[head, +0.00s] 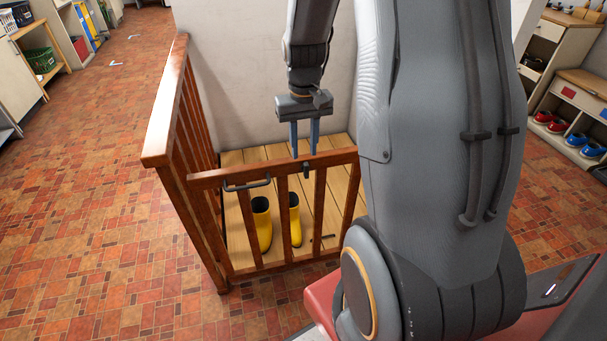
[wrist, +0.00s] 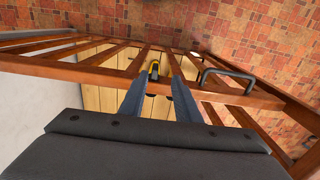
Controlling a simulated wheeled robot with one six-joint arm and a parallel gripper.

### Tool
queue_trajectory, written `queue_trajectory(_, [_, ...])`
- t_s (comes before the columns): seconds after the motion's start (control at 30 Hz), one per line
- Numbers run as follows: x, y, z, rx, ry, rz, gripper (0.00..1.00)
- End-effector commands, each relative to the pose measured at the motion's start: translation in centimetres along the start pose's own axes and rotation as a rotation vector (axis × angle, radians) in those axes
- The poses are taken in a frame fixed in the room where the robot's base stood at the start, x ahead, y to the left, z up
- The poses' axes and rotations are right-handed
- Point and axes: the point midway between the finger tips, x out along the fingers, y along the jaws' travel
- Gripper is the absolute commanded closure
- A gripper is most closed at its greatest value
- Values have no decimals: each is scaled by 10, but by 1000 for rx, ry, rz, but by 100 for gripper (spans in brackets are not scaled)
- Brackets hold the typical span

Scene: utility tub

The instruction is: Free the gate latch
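A small dark latch piece (head: 306,169) sits on the rail, right of the dark bar handle (head: 247,185). My gripper (head: 305,150) hangs just above and behind the rail near the latch, fingers down, apart and empty. In the wrist view my gripper (wrist: 157,85) has its fingers spread over the rail, and the handle (wrist: 230,78) is to their right. I cannot clearly make out the latch there or tell whether the fingers touch anything.
Yellow boots (head: 262,224) stand on the planks (head: 330,200) behind the gate. A slatted side railing (head: 180,100) joins the gate at left, and a pale wall (head: 235,80) rises behind. Shelves with shoes (head: 575,110) stand at right. Tiled floor (head: 90,210) is clear at left.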

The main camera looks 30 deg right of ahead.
Motion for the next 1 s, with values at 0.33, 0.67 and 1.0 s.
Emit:
queue_trajectory(0.33, [42,10,-9,17,-4,0,70])
queue_trajectory(0.67, [82,9,-10,17,-1,0,70])
queue_trajectory(1.0, [87,9,-10,17,0,0,70])
